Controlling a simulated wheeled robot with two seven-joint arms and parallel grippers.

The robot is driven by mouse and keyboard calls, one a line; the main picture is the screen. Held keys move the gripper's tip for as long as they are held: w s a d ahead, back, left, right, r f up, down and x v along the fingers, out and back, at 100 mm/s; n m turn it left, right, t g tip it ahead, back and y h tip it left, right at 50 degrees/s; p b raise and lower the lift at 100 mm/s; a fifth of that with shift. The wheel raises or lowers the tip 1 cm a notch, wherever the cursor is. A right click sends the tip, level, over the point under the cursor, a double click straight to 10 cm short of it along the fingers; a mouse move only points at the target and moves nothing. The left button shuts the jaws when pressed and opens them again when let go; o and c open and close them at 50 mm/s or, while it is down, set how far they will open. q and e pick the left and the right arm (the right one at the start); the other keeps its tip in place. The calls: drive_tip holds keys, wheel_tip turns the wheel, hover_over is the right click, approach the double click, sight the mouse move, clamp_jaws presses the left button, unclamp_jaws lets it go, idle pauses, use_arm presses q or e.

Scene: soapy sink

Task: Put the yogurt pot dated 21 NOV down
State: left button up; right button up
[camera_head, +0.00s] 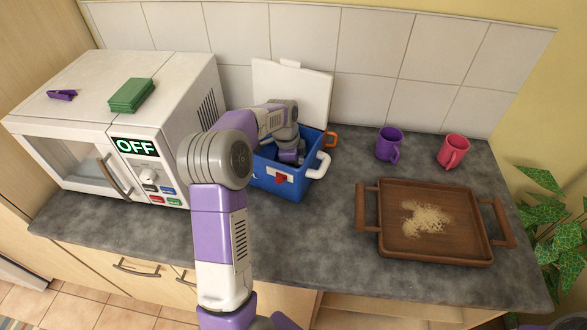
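No yogurt pot and no 21 NOV date can be made out in this view. My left arm comes up from the bottom, left of the middle, and bends over the blue cool box (262,178). My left gripper (290,157) points down inside the open box. Its fingertips are hidden by the box and the arm, so I cannot tell whether it is open or holds anything. The box's white lid (305,95) stands raised against the tiled wall. My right gripper is not in view.
A microwave (90,130) marked OFF stands left, with a green block (132,95) and a purple clip (62,95) on top. A brown tray (400,252) with crumbs lies right, below purple (387,144) and red (452,150) mugs. Grey counter (310,245) is bare between box and tray.

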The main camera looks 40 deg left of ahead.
use_arm(q)
drive_tip(key=shift+f, duration=0.1)
drive_tip(key=o, duration=0.8)
drive_tip(key=shift+f, duration=0.15)
drive_tip(key=o, duration=0.4)
drive_tip(key=r+p, duration=0.1)
drive_tip(key=r, duration=0.3)
drive_tip(key=a+r, duration=0.1)
drive_tip(key=r, duration=0.3)
drive_tip(key=s+r+p, duration=0.1)
drive_tip(key=r, duration=0.3)
drive_tip(key=shift+a+r+p, duration=0.15)
drive_tip(key=shift+a+p, duration=0.05)
drive_tip(key=shift+p, duration=0.1)
